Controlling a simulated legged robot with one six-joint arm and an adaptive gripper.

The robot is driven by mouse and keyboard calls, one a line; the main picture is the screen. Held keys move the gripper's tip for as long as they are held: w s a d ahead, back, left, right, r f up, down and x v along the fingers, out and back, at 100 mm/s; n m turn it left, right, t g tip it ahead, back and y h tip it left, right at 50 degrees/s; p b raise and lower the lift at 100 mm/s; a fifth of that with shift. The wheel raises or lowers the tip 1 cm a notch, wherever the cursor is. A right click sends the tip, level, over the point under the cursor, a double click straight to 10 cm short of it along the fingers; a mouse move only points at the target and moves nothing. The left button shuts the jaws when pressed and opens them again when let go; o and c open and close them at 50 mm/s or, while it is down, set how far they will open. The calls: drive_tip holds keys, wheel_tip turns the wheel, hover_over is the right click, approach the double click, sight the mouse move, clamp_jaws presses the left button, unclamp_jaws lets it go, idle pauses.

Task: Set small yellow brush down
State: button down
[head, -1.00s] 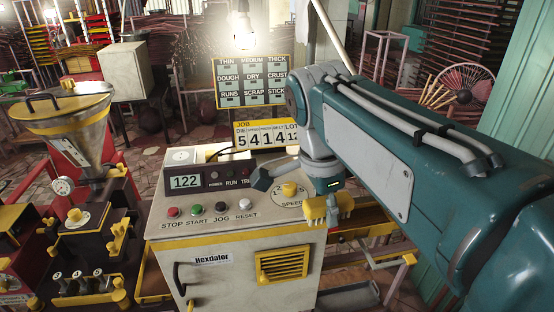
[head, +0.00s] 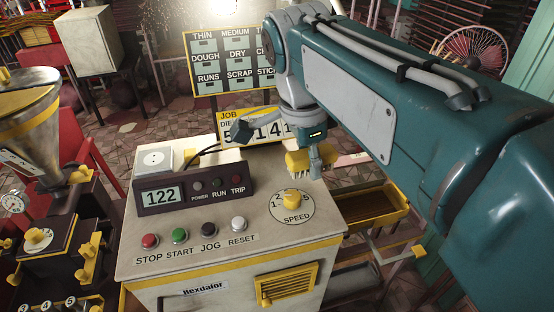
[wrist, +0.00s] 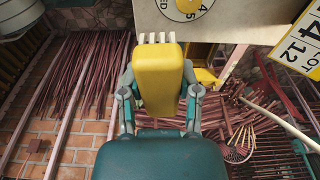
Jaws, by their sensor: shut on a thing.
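The small yellow brush (head: 300,160) has a yellow block and pale bristles that point down in the head view. It also fills the middle of the wrist view (wrist: 158,80), with its bristle tips at the top. My gripper (head: 315,160) is shut on the brush, one finger on each side in the wrist view (wrist: 158,92). The brush is beyond the speed dial, near the back right edge of the control cabinet (head: 262,225). I cannot tell its exact height above the cabinet top.
A yellow speed knob (head: 292,200), several push buttons and a display (head: 162,195) stand on the cabinet. A job sign (head: 240,128) is behind it. A yellow-edged wooden tray (head: 375,208) lies to the right. A metal hopper (head: 25,115) stands at left.

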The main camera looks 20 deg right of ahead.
drive_tip(key=w+f, duration=0.4)
drive_tip(key=w, duration=0.5)
hover_over(284, 171)
wheel_tip(284, 171, down, 6)
drive_tip(key=shift+s+r, duration=0.1)
drive_tip(key=shift+f, duration=1.45)
drive_tip(key=shift+a+f, duration=0.1)
drive_tip(key=shift+f, duration=0.5)
drive_tip(key=shift+c, duration=1.6)
unclamp_jaws()
